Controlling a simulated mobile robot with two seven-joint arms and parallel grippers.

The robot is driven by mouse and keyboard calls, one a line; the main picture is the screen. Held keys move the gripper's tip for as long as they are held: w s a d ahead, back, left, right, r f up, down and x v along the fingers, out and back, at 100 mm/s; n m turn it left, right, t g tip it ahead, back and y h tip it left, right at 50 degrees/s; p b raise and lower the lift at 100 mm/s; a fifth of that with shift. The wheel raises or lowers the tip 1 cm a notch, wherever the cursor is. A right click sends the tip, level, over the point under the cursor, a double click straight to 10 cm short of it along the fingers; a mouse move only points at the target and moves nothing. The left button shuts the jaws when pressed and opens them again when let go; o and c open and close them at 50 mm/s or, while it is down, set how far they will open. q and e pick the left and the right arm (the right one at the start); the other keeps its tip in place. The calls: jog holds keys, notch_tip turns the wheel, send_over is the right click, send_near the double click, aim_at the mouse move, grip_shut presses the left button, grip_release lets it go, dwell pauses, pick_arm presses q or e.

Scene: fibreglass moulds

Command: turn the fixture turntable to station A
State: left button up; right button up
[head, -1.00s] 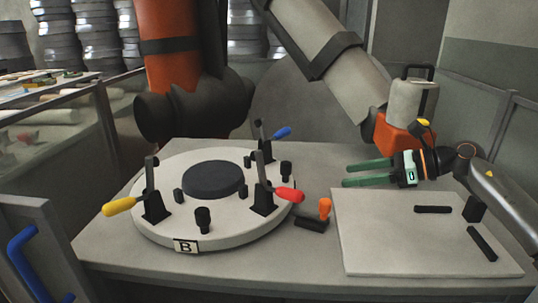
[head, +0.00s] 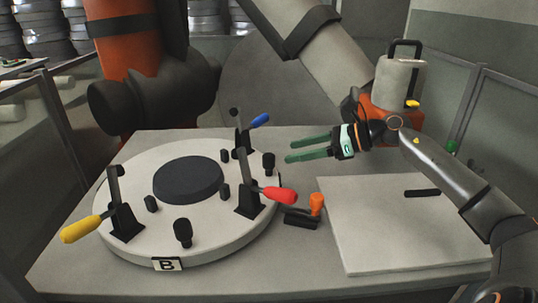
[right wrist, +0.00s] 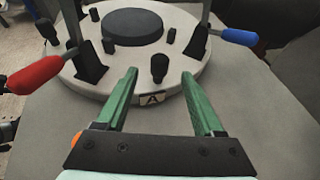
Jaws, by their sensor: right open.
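The round white fixture turntable (head: 215,235) lies on the table with a dark disc at its centre. Its "B" label (head: 167,264) faces the front in the head view. In the right wrist view the turntable (right wrist: 185,78) shows its "A" label (right wrist: 151,99) on the side towards my right gripper. Toggle clamps with a yellow handle (head: 80,229), a red handle (head: 280,195) and a blue handle (head: 260,120) stand on it. My right gripper (head: 290,151) is open and empty, its green fingers pointing at the turntable rim, apart from it. My left gripper is not in view.
An orange-knobbed black latch (head: 316,205) sits on the table beside the turntable's right edge. A pale square board (head: 380,225) lies to the right with a black bar on it. A large orange and grey machine arm (head: 130,45) stands behind the table.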

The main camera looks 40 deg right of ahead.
aim_at(274, 155)
jog(key=p+x, duration=0.1)
jog(key=x, duration=0.7)
grip_shut()
dwell(0.6)
dwell(0.8)
